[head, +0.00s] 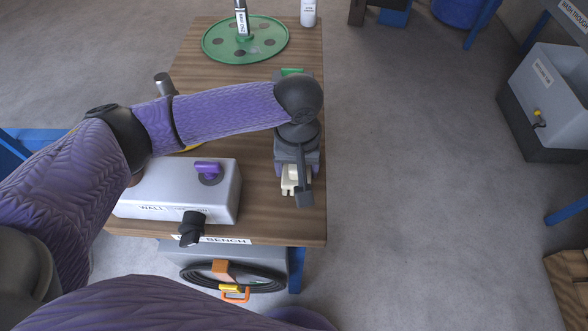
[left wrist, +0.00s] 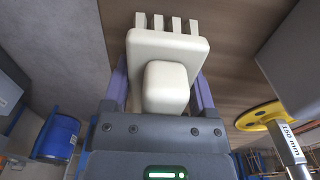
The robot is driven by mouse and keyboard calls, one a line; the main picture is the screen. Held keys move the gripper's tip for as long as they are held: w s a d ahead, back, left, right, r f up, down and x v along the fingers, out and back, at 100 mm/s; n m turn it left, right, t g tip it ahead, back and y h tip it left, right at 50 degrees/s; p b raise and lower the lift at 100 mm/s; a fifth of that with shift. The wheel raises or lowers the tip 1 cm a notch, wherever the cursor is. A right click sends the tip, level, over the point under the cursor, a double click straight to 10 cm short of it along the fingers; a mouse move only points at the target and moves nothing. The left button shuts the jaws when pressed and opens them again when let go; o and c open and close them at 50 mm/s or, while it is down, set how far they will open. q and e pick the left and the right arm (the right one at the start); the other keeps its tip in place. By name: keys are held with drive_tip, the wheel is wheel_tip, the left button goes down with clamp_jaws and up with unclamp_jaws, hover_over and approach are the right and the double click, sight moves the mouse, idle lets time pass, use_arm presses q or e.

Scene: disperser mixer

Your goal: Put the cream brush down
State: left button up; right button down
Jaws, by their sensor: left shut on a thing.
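The cream brush (head: 288,181) is held by my left gripper (head: 297,172) over the right part of the wooden bench, near its front edge. In the left wrist view, the brush (left wrist: 168,52) sits between the two purple fingers of my left gripper (left wrist: 163,88), with its block-like bristles pointing away from the gripper. The wooden bench top (left wrist: 225,25) shows behind the brush. I cannot tell whether the brush touches the bench. The arm and wrist hide part of the bench around it. My right gripper is not in view.
On the bench (head: 312,225), a grey box (head: 225,195) with a purple knob and black spout stands left of the brush. A green round plate (head: 225,55) and a white bottle (head: 308,12) are at the back. A yellow disc (left wrist: 258,115) shows in the left wrist view.

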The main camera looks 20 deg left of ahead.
use_arm(q)
drive_tip(key=shift+f, duration=0.65)
drive_tip(key=shift+r, duration=0.15)
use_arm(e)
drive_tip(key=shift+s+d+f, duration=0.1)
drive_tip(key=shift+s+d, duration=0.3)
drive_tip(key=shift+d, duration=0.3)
use_arm(q)
drive_tip(key=o, duration=1.1)
drive_tip(key=shift+r, duration=0.2)
wheel_tip(320, 180, up, 12)
drive_tip(key=p, duration=0.5)
drive_tip(key=shift+f+p, duration=0.25)
drive_tip(key=shift+p, duration=0.1)
drive_tip(key=shift+r, duration=0.15)
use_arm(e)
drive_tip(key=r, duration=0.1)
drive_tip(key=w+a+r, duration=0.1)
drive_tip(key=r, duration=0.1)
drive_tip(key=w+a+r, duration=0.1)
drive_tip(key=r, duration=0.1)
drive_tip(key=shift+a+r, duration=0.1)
